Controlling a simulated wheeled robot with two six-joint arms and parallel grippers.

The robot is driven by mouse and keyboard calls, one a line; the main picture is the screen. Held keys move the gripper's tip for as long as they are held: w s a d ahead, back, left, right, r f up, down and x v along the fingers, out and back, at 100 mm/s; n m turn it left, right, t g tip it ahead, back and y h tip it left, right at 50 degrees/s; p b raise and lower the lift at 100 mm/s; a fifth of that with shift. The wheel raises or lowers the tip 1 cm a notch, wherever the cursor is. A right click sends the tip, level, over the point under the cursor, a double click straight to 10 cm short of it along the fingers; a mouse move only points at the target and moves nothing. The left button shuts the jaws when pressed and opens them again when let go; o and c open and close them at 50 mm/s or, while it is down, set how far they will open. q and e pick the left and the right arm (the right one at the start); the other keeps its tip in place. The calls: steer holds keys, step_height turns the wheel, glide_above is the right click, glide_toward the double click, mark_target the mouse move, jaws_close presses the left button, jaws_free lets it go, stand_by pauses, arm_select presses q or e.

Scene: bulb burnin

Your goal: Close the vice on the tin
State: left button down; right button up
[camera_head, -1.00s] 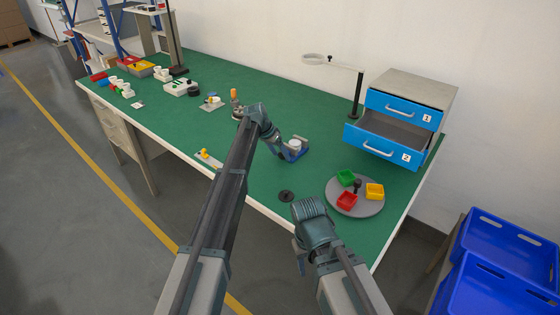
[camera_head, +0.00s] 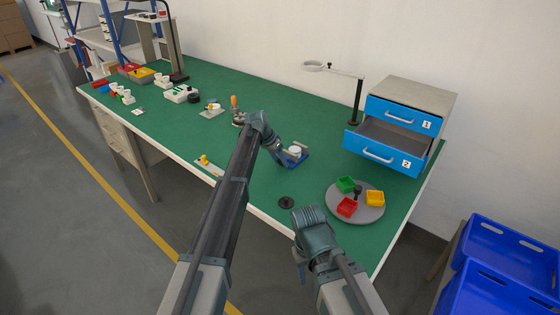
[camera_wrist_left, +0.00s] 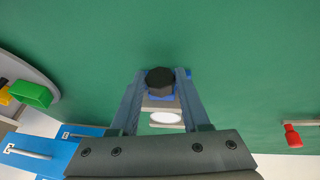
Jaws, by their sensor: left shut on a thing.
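The vice (camera_head: 297,162) stands on the green bench, with a blue base and grey jaws. The white tin (camera_head: 295,150) sits between its jaws; its round top also shows in the left wrist view (camera_wrist_left: 166,117). Whether both jaws touch the tin, I cannot tell. My left gripper (camera_head: 281,156) is at the vice's near left side. In the left wrist view its fingers are shut on the vice's black knob (camera_wrist_left: 160,77). My right gripper (camera_head: 301,266) hangs at the bench's front edge, away from the vice, its fingers mostly hidden.
A grey turntable (camera_head: 375,213) with red, green and yellow bins stands to the right. A blue drawer unit (camera_head: 385,142) has its lower drawer pulled out. A ring on a stand (camera_head: 356,103) is behind. A black disc (camera_head: 286,202) lies near the front edge.

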arm_select(q)
steer(key=shift+s+d+t+y, duration=0.15)
steer(key=shift+s+t+y, duration=0.1)
steer(key=shift+t+y, duration=0.25)
steer(key=shift+s+d+m+t+y, duration=0.1)
steer(key=shift+m+t+y, duration=0.2)
steer(key=shift+y, duration=0.3)
steer(key=shift+d+f+t+y+b, duration=0.15)
steer(key=shift+t+y+b, duration=0.25)
steer(key=shift+t+y, duration=0.3)
steer(key=shift+m+t+y+b, duration=0.4)
steer(key=shift+y+b, duration=0.05)
steer(key=shift+y, duration=0.25)
steer(key=shift+c, duration=1.9)
jaws_free()
steer(key=shift+r, duration=0.2)
